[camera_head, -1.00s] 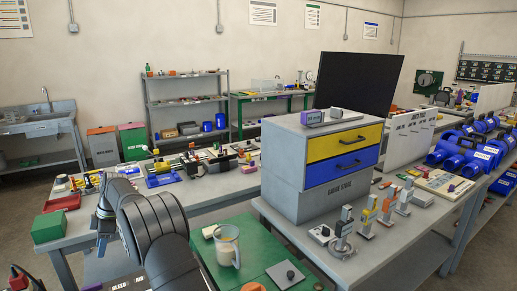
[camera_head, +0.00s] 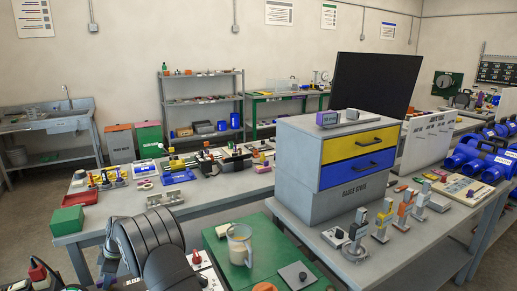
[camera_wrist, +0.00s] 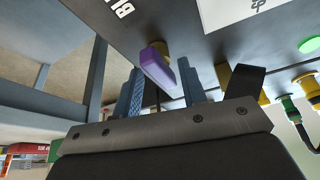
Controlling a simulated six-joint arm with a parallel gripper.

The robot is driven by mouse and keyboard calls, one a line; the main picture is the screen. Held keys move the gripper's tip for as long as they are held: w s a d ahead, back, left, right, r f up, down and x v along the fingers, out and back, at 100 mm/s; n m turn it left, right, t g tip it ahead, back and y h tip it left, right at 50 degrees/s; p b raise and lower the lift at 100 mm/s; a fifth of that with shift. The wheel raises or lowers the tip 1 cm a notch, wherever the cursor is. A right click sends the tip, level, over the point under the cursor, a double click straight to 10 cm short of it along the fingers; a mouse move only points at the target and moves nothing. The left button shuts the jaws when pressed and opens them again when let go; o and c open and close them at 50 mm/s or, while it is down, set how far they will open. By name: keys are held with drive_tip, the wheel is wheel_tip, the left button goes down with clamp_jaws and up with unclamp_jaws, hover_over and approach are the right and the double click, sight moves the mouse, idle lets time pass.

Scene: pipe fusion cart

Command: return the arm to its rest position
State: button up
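My gripper (camera_wrist: 161,64) shows in the wrist view with its two blue-grey fingers apart and nothing visibly clamped between them. A purple block (camera_wrist: 157,68) appears beyond and between the fingertips, near a dark panel; I cannot tell its distance from them. In the head view my black arm is at the lower left, in front of the grey bench (camera_head: 205,203). The gripper end there is mostly hidden by the arm and the picture edge.
A green box (camera_head: 67,220) sits on the bench's left end. Yellow and green fittings (camera_wrist: 305,84) are on the panel at right.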

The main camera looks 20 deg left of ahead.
drive_tip(key=shift+s+d+m+t, duration=0.15)
drive_tip(key=shift+m+t, duration=0.55)
drive_tip(key=shift+m, duration=1.3)
drive_tip(key=o, duration=1.4)
drive_tip(key=shift+c, duration=0.2)
drive_tip(key=shift+r, duration=0.25)
drive_tip(key=s+d+r+m+g+h, duration=0.15)
drive_tip(key=s+d+r, duration=0.35)
drive_tip(key=r, duration=0.5)
drive_tip(key=s+d+r+n+t+h, duration=0.1)
drive_tip(key=s+r+n, duration=0.15)
drive_tip(key=s, duration=0.65)
drive_tip(key=s+d+r+n+t+h, duration=0.1)
drive_tip(key=s+r+n+t+h, duration=0.15)
drive_tip(key=s, duration=0.65)
drive_tip(key=s+d+r+n+t+h, duration=0.1)
drive_tip(key=s+r+n, duration=0.15)
drive_tip(key=s, duration=0.55)
drive_tip(key=s+x, duration=0.1)
drive_tip(key=x, duration=0.9)
drive_tip(key=shift+a+f+n, duration=0.25)
drive_tip(key=shift+f+n, duration=0.05)
